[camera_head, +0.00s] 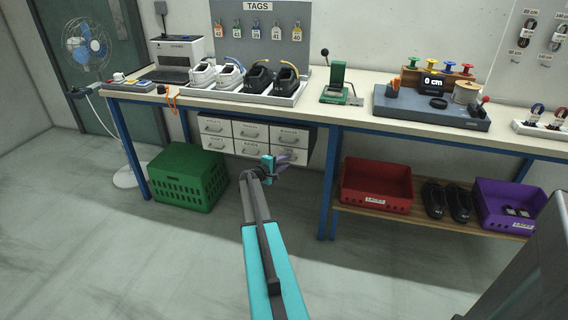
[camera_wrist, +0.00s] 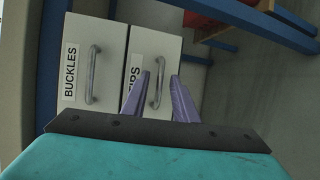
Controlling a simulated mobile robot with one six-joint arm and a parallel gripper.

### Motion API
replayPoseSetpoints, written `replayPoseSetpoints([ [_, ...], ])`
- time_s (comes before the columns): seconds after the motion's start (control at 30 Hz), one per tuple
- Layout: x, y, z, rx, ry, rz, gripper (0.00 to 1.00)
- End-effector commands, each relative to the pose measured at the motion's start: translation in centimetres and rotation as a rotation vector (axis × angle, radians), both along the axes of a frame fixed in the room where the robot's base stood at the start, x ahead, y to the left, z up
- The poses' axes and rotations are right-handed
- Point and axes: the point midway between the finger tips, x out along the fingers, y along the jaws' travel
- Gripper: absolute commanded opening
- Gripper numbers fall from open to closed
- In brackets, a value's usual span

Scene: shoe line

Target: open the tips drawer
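The tips drawer (camera_wrist: 165,48) is a white drawer front with a grey bar handle (camera_wrist: 157,90); its label is partly hidden by my gripper's finger. It is the lower right drawer of the unit under the bench (camera_head: 300,156) and looks shut, roughly flush with its neighbour. My gripper (camera_wrist: 160,78) has two purple fingers, spread apart, with the handle showing between them in the wrist view. In the head view, my gripper (camera_head: 285,158) is at that drawer's front. I cannot tell whether the fingers touch the handle.
The buckles drawer (camera_wrist: 80,70) is directly above the tips drawer and looks shut. A green crate (camera_head: 188,178) stands on the floor to the left. A blue bench leg (camera_head: 330,185) and a red bin (camera_head: 376,186) on a low shelf are to the right. Floor in front is clear.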

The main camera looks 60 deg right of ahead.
Motion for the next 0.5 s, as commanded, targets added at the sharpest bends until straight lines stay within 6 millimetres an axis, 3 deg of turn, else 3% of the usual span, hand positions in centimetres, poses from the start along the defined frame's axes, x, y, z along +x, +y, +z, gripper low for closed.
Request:
replayPoseSetpoints([
  [0.23,-0.01,-0.02,-0.01,0.0,0.0,0.0,0.26],
  [0.4,-0.01,-0.02,0.0,0.0,0.0,0.0,0.0],
  [0.5,-0.01,-0.02,-0.01,0.0,0.0,0.0,0.0],
])
